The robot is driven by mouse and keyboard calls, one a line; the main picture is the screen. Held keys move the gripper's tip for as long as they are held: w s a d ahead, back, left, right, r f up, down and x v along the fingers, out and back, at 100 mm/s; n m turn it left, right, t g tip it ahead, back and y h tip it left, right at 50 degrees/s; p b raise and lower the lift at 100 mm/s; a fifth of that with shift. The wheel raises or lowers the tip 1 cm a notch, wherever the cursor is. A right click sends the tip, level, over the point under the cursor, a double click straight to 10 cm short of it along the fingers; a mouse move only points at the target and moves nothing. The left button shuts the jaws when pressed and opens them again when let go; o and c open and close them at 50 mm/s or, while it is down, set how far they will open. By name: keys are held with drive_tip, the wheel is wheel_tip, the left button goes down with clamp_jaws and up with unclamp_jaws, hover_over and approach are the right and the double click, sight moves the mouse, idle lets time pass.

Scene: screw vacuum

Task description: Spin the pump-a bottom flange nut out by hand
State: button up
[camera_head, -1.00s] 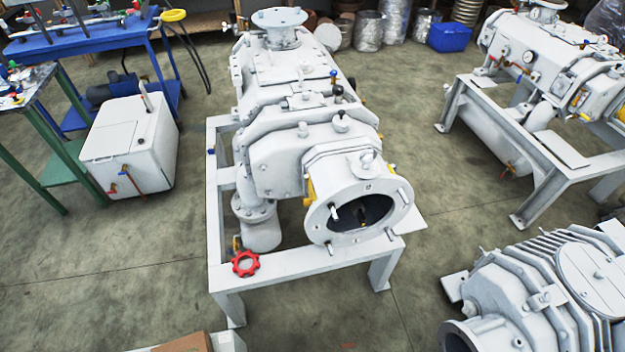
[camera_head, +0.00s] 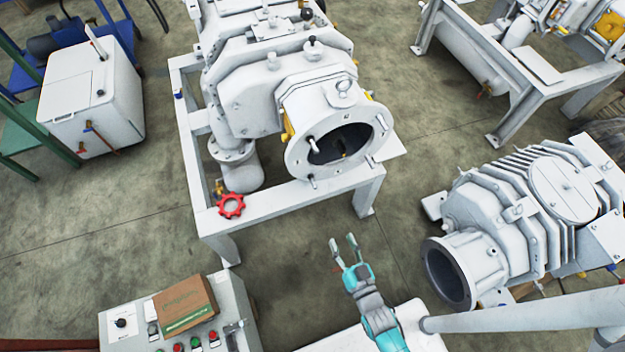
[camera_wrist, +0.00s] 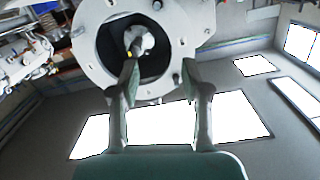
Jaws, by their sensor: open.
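The pump's front flange (camera_head: 296,152) is a round pale ring with a dark bore, facing my arm. Several short studs stick out of it; the lower left stud (camera_head: 313,182) is near its bottom edge. I cannot tell a separate nut on it. My teal gripper (camera_head: 343,241) is open and empty, below the flange and apart from it, fingers pointing up. In the wrist view the flange (camera_wrist: 190,45) fills the top, with small studs on its ring (camera_wrist: 177,79) between and beyond the open fingers (camera_wrist: 161,72).
The pump stands on a pale frame (camera_head: 195,185) with a red handwheel (camera_head: 231,206) at its front corner. Another ribbed pump (camera_head: 470,255) lies to the right. A control box (camera_head: 125,320) with a cardboard box (camera_head: 186,305) is at the lower left.

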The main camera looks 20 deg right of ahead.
drive_tip(key=m, duration=0.1)
approach(313, 181)
drive_tip(key=shift+t, duration=0.4)
drive_tip(key=w, duration=0.3)
drive_tip(key=w+f, duration=0.1)
drive_tip(key=w, duration=0.6)
drive_tip(key=shift+f, duration=0.2)
clamp_jaws()
